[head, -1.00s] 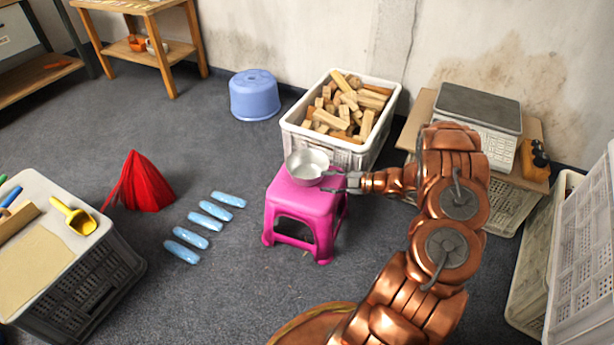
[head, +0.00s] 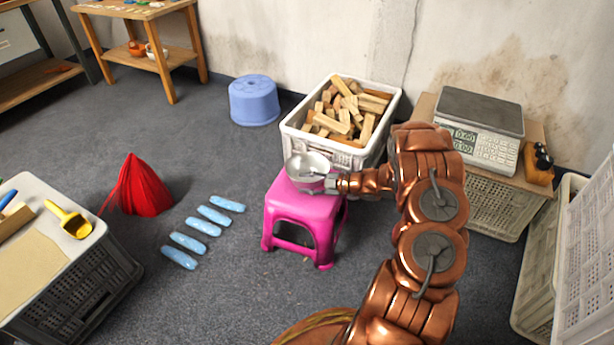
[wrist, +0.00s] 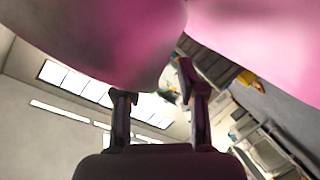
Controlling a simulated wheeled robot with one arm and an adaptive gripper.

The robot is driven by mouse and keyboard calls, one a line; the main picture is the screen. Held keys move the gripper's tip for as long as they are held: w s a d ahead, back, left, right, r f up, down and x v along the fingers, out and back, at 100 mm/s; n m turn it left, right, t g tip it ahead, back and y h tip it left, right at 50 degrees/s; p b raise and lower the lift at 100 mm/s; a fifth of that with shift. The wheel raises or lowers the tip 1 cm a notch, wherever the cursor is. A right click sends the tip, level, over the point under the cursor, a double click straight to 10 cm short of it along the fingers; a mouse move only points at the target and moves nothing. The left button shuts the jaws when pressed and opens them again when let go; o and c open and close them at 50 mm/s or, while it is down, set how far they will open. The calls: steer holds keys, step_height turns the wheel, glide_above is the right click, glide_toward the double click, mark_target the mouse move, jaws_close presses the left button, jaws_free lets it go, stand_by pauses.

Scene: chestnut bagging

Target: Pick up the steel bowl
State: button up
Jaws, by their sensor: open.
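The steel bowl (head: 301,166) sits upright on the pink stool (head: 305,208) in the head view. My gripper (head: 320,181) reaches in from the right at the bowl's right side. Its jaws are open, with one grey finger seeming to lie over the near rim. In the wrist view, the bowl's curved side (wrist: 90,40), tinted pink by reflection, fills the upper left, close to the fingers of my gripper (wrist: 160,100). The stool shows as a pink surface (wrist: 265,35) at the upper right. Whether the fingers touch the bowl cannot be told.
A white crate of wood blocks (head: 375,152) stands just behind the stool. A scale (head: 478,115) rests on a cardboard-topped crate at right. A blue upturned tub (head: 254,100), red cone-shaped item (head: 143,187) and several light-blue pieces (head: 202,222) are on the floor at left.

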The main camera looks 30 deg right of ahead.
jaws_close()
stand_by(0.5)
